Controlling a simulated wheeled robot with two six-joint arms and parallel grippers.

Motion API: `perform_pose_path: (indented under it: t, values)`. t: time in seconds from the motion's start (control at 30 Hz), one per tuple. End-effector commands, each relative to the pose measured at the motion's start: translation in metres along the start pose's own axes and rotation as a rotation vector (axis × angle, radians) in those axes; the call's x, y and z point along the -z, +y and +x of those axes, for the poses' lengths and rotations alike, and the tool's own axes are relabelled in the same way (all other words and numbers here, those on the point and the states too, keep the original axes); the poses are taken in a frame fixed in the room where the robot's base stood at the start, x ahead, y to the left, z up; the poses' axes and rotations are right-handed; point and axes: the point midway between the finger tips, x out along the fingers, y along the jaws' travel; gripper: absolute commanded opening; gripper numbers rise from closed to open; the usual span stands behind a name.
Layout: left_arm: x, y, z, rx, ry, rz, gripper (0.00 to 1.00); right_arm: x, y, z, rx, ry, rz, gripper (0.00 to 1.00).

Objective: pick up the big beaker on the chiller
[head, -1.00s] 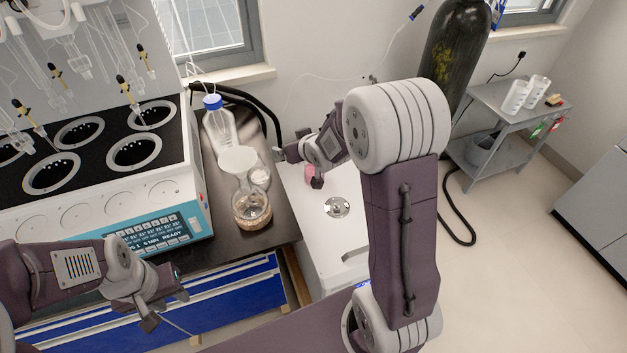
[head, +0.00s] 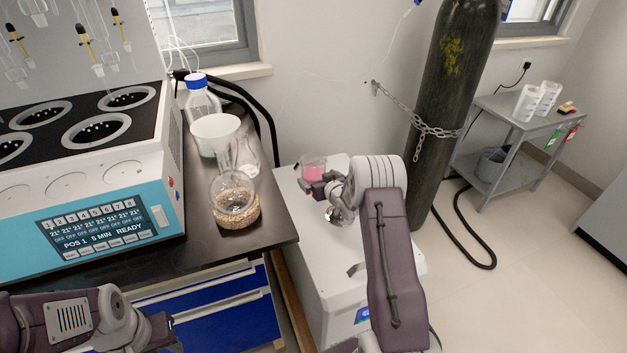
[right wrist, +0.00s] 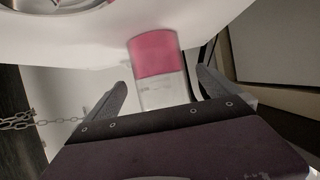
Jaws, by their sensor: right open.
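The big beaker (head: 315,164) is clear glass with pink liquid in its lower part. It stands upright on the white top of the chiller (head: 297,225), near its back left. My right gripper (head: 318,186) is open beside the beaker in the head view and partly covers it. In the right wrist view, the beaker (right wrist: 154,57) appears upside down, its clear upper part reaching toward the space between the spread fingers (right wrist: 163,92). I cannot tell whether they touch it. My left gripper (head: 164,333) is at the bottom left, mostly cut off.
A chained gas cylinder (head: 450,110) stands behind and right of the chiller.

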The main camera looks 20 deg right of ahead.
Motion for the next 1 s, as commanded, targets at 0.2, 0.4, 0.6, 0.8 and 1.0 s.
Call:
perform_pose_path:
  t: [0.2, 0.4, 0.6, 0.8, 1.0]
  values:
    - [-0.001, 0.0, 0.009, 0.0, 0.0, 0.0, 0.36, -0.003, 0.001, 0.016, 0.0, 0.001, 0.0, 1.0]
    - [-0.002, 0.0, 0.02, 0.0, -0.001, 0.0, 0.36, -0.003, 0.002, 0.049, 0.001, 0.0, 0.0, 1.0]
    - [-0.002, 0.0, 0.02, 0.0, 0.0, 0.0, 0.36, -0.001, 0.002, 0.054, 0.0, -0.001, 0.001, 1.0]
    - [-0.002, 0.0, 0.02, 0.0, 0.0, 0.0, 0.36, -0.001, 0.002, 0.054, 0.0, -0.001, 0.0, 0.72]
    - [-0.002, 0.0, 0.02, 0.0, 0.0, 0.0, 0.36, -0.001, 0.002, 0.054, 0.0, -0.001, 0.0, 0.17]
